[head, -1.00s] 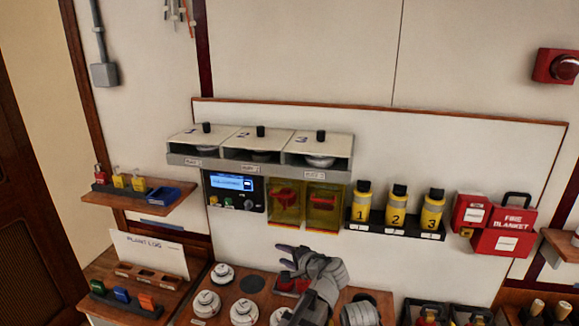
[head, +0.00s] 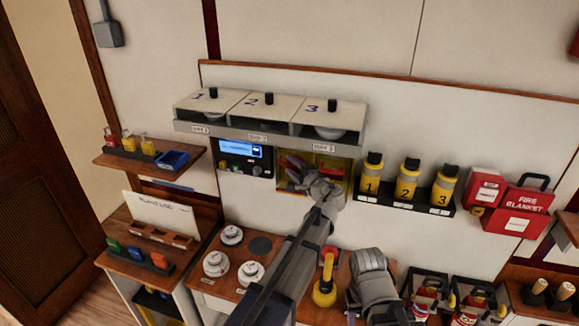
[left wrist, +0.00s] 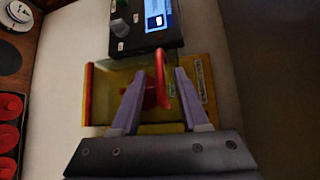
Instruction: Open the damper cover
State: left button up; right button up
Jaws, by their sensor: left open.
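A see-through yellow cover (head: 284,186) is on the wall right of the control panel, with a red handle inside. The left wrist view shows one yellow cover (left wrist: 112,78) close up, with a red strip (left wrist: 88,92) along one edge. My left gripper (left wrist: 159,72) is open in front of it, and a red handle (left wrist: 161,88) shows between the fingers. I cannot tell whether they touch. My right gripper (head: 371,280) is low at the right; its fingertips do not show.
A control panel (head: 244,156) with a lit screen is left of the covers. A numbered three-part hood (head: 262,130) overhangs them. Yellow numbered bottles (head: 409,180) stand on a shelf at the right. White round knobs (head: 216,263) and a yellow-red device (head: 325,282) sit on the counter below.

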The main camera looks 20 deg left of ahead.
pick_arm(q)
jog(key=shift+x, duration=0.9)
jog(key=shift+s, duration=0.1)
grip_shut()
dwell(0.8)
